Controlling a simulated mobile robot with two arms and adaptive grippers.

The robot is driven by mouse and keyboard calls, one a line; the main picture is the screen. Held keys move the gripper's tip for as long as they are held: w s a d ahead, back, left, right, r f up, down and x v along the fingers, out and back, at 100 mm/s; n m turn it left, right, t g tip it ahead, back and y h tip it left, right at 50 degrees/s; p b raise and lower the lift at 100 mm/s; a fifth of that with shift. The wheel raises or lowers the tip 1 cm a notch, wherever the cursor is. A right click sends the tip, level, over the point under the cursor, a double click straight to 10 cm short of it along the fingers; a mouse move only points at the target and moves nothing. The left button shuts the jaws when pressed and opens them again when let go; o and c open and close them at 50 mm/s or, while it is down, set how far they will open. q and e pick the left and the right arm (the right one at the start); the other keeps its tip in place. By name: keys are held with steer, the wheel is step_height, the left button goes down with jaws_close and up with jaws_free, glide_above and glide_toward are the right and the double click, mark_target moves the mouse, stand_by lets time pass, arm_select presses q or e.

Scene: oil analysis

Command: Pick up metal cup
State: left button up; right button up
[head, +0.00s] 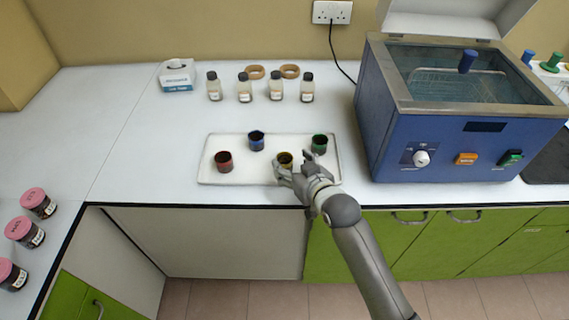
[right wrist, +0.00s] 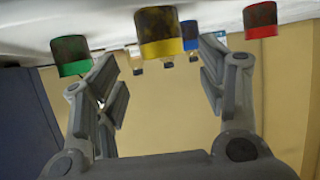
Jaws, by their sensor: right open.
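Several small coloured metal cups stand on a white tray (head: 235,142): a red cup (head: 223,161) at front left, a blue cup (head: 256,140) behind, a yellow cup (head: 285,160) at front centre and a green cup (head: 319,143) at right. My right gripper (head: 293,166) is open and empty at the tray's front edge, close to the yellow cup and partly covering it. In the right wrist view, which is upside down, the yellow cup (right wrist: 160,32) lies ahead between the spread fingers (right wrist: 160,62). The green cup (right wrist: 71,55) is near one finger. My left gripper is out of view.
A blue bath machine (head: 455,130) stands right of the tray. Several bottles (head: 245,89), two rings (head: 290,71) and a tissue box (head: 177,75) are behind it. Pink-lidded jars (head: 38,202) stand at far left. The counter left of the tray is clear.

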mark_target(282, 155)
steer(key=shift+p+x, duration=0.55)
steer(key=shift+x, duration=2.1)
steer(key=shift+s+a, duration=0.15)
steer(key=c, duration=1.1)
steer(key=shift+c, duration=0.2)
steer(key=shift+r, duration=0.1)
